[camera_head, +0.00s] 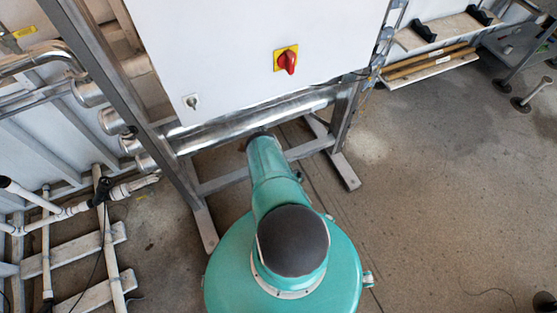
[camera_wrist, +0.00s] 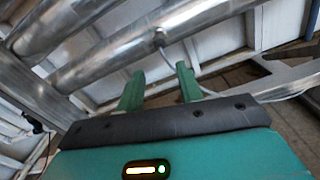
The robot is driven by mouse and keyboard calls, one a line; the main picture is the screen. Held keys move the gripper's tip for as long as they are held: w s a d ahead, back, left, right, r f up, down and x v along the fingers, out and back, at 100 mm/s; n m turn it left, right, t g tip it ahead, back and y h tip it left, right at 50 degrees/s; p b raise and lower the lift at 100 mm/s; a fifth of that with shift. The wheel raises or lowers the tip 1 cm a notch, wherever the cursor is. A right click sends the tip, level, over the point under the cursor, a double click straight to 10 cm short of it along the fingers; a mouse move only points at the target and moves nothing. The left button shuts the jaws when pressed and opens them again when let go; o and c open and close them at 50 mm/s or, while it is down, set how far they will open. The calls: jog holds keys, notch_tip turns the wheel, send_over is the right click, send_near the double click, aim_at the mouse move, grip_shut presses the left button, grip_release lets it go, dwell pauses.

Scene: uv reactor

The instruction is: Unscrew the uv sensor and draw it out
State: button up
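A small metal fitting with a grey cable, which looks like the uv sensor (camera_wrist: 159,39), sits on the underside of a shiny steel pipe (camera_wrist: 110,62) in the wrist view. Its cable runs down and to the right, passing behind my right finger. My gripper (camera_wrist: 157,72) has its two green fingers spread apart with nothing between them. The fingers are below the fitting in the picture and apart from it. In the head view the steel pipe (camera_head: 245,112) runs under the white cabinet; my arm hides my gripper, and I cannot make out the sensor there.
The white cabinet (camera_head: 220,50) with a red and yellow switch (camera_head: 286,60) hangs above the pipe on a steel frame (camera_head: 345,115). White pipes (camera_head: 60,212) and more steel pipes stand at the left.

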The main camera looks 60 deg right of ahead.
jog(key=shift+w+d+m, duration=1.15)
jog(key=shift+w+m, duration=0.8)
jog(key=shift+m, duration=3.65)
jog(key=shift+w+d+m, duration=1.2)
jog(key=shift+w+m, duration=0.8)
jog(key=shift+m, duration=3.6)
jog(key=shift+w+d+m, duration=1.15)
jog(key=shift+w+m, duration=0.8)
jog(key=shift+m, duration=3.65)
